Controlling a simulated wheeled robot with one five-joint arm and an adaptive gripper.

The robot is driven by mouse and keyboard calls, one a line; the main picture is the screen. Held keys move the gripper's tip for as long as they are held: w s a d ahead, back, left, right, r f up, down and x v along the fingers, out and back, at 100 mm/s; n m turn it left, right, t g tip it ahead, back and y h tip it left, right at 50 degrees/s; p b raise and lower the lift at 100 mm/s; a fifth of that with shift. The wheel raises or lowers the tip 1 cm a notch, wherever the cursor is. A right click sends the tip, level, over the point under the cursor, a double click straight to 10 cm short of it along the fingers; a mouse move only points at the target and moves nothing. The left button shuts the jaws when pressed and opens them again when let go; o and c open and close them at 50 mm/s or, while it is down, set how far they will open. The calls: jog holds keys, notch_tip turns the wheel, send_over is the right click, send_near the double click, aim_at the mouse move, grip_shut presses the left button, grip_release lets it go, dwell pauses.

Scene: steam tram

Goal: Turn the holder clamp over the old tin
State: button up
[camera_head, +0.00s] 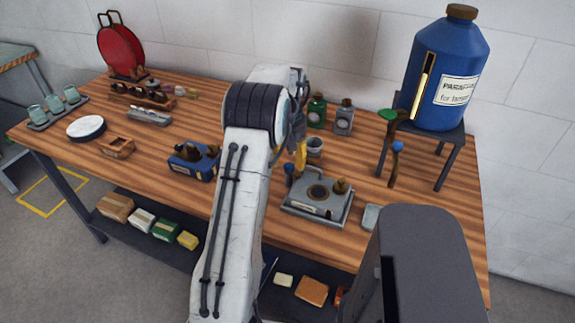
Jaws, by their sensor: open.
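A grey metal fixture (317,201) stands on the bench just right of my arm. It has a round opening, a brown knob on its right and a blue-topped upright piece at its left; it may be the holder with its clamp. A small grey round tin (314,147) stands behind the fixture; I cannot tell for certain that it is the old tin. My gripper (299,153) is mostly hidden behind my forearm. It is open, with a yellow part showing above and behind the fixture's left side. I see nothing held in it.
A blue box (193,163) with brown parts lies left of my arm. Green and grey bottles (317,111) stand behind. A large blue paraffin container (447,75) on a dark stand (455,140) blocks the right rear. Bare wood (160,190) shows along the front left.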

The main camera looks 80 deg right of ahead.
jog(key=shift+f, duration=1.3)
grip_shut()
